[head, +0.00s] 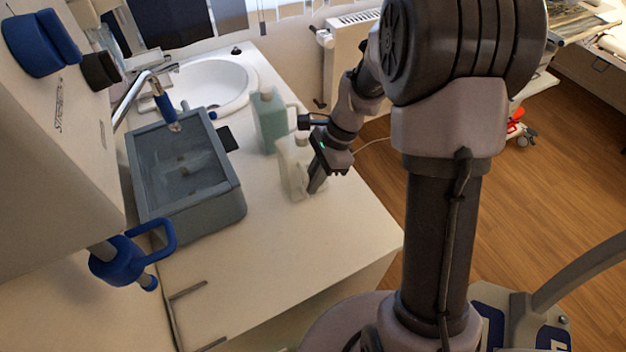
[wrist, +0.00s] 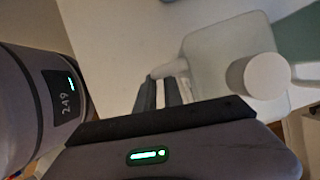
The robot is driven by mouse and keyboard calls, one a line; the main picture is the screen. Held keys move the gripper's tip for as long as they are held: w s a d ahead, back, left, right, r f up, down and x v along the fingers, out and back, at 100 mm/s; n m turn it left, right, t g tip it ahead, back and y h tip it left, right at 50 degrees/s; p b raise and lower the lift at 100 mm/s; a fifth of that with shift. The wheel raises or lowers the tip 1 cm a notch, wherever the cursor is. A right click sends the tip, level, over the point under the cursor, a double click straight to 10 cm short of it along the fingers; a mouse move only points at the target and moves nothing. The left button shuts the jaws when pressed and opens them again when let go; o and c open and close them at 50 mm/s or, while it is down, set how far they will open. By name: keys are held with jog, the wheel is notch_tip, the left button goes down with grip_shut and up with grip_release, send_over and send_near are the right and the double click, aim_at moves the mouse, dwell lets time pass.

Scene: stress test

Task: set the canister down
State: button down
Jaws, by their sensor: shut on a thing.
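A pale, whitish canister (head: 286,170) with a white cap stands upright at the counter's right side in the head view. In the wrist view the canister (wrist: 220,55) fills the upper right, with its round cap (wrist: 267,76) towards the camera. My gripper (head: 316,182) is at the canister's right side. It is shut on the canister, seemingly on its handle, in the wrist view (wrist: 163,92). The canister's base is at or close to the white counter (head: 260,250); I cannot tell whether it touches. Part of the canister is hidden behind my gripper.
A greenish canister (head: 268,118) stands just behind the pale one. A grey basin with a clear lid (head: 235,208) is to the left, and a white sink (head: 205,85) is at the back. The counter's front is clear. Its right edge runs close to my gripper.

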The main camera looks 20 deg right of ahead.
jog(key=c, duration=1.5)
grip_release()
jog(key=shift+f, duration=0.1)
jog(key=shift+o, duration=0.2)
